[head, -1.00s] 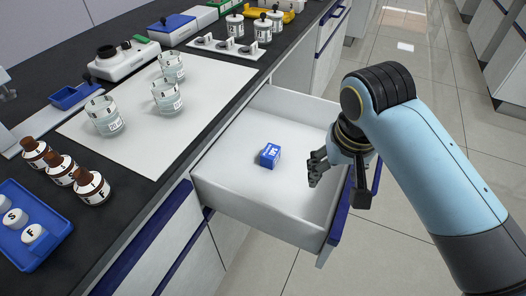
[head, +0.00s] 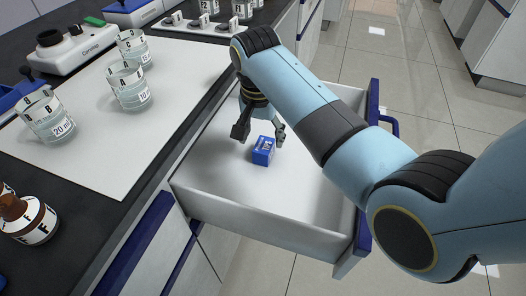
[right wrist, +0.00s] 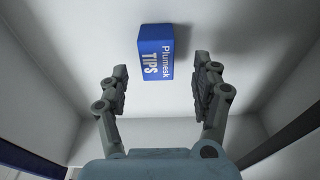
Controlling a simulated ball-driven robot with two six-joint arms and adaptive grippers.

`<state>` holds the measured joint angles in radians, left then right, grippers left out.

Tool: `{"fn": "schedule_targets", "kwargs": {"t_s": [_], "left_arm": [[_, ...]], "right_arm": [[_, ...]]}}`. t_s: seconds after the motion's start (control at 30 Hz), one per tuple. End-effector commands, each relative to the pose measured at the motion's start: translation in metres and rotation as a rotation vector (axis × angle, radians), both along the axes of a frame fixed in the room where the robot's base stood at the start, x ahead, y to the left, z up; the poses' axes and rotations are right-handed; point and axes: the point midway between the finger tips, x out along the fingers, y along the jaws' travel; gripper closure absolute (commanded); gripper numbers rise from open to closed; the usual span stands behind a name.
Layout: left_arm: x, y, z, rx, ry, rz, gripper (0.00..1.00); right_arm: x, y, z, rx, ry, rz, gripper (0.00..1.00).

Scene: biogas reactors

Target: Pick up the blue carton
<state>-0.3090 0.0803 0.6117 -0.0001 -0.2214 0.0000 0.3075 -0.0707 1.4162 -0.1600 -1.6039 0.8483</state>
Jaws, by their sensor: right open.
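The blue carton (head: 262,150) stands on the floor of the open white drawer (head: 300,226). In the right wrist view the carton (right wrist: 156,53) shows white lettering reading "Plumesk TIPS". My right gripper (head: 260,134) is inside the drawer above the carton, with its fingers spread to either side of it in the head view. In the right wrist view the open fingers (right wrist: 161,82) point toward the carton, whose near end lies roughly level with the fingertips. I cannot tell whether any finger touches it. My left gripper is not in view.
On the dark bench at left are glass beakers (head: 130,88) on a white mat (head: 88,139) and a brown bottle (head: 27,217). Open floor lies at right.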

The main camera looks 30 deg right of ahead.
Motion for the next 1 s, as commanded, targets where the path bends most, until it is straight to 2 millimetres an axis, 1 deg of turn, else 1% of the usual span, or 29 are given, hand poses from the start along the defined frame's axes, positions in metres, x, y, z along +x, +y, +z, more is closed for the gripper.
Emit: {"fn": "schedule_targets", "kwargs": {"t_s": [0.1, 0.2, 0.3, 0.57, 0.67, 1.0], "left_arm": [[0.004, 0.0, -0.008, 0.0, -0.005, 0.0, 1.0], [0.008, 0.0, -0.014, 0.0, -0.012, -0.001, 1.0], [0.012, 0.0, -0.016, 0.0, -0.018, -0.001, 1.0], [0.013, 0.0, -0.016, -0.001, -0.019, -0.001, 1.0], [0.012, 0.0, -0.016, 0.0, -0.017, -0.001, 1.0], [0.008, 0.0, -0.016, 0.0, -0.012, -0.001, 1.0]], "right_arm": [[-0.002, -0.002, -0.021, -0.001, 0.004, 0.001, 0.35], [-0.001, -0.004, -0.037, -0.001, 0.004, 0.001, 0.35], [0.0, -0.005, -0.047, 0.001, 0.002, 0.001, 0.35], [0.001, -0.005, -0.048, 0.001, -0.001, 0.001, 0.35], [0.001, -0.005, -0.048, 0.001, -0.001, 0.001, 0.45], [0.0, -0.005, -0.048, 0.0, 0.0, 0.001, 0.9]]}}
